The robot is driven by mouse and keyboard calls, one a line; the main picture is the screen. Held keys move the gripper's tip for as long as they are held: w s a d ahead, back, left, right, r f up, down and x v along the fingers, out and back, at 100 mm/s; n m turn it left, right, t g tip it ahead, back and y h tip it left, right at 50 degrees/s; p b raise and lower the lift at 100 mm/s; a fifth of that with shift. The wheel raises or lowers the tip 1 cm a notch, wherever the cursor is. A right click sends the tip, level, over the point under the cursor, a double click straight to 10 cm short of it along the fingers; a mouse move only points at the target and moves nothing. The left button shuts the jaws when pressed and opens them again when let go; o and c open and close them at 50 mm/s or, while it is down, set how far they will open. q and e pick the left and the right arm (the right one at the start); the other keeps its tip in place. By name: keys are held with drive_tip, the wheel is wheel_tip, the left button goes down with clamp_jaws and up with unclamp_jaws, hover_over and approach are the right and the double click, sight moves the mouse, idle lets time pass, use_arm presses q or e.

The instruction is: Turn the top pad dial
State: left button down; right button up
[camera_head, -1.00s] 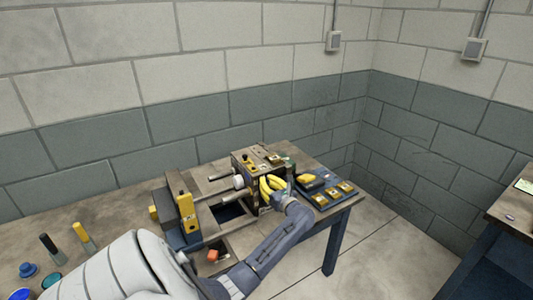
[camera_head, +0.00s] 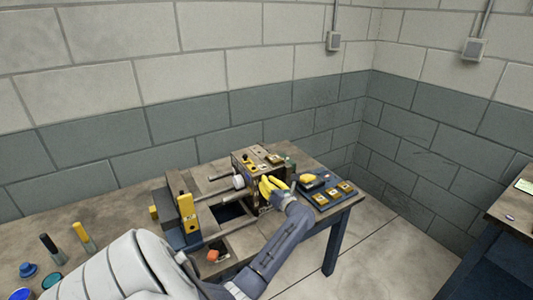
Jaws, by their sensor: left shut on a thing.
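The machine block (camera_head: 243,164) stands on the table, brown with yellow and dark fittings on its top and side. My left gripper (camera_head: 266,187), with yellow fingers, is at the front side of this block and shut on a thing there. The fingers cover what they hold, so I cannot tell whether it is the top pad dial. My right gripper is not in the view.
A yellow upright plate (camera_head: 187,213) on a blue base stands to the left, with rods between it and the block. A dark panel with yellow squares (camera_head: 332,194) lies at the table's right end. Yellow and black-handled tools (camera_head: 82,235) stand at the left.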

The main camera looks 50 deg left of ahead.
use_arm(q)
drive_tip(key=shift+w+a+r, duration=0.1)
drive_tip(key=shift+w+r, duration=0.05)
drive_tip(key=shift+r, duration=0.45)
drive_tip(key=c, duration=1.5)
unclamp_jaws()
drive_tip(key=shift+c, duration=0.2)
drive_tip(key=o, duration=0.4)
drive_tip(key=shift+f, duration=0.25)
drive_tip(key=shift+c, duration=0.2)
drive_tip(key=shift+f, duration=0.1)
drive_tip(key=shift+d, duration=0.2)
drive_tip(key=s+d, duration=0.2)
drive_tip(key=d, duration=0.9)
drive_tip(key=shift+d, duration=0.35)
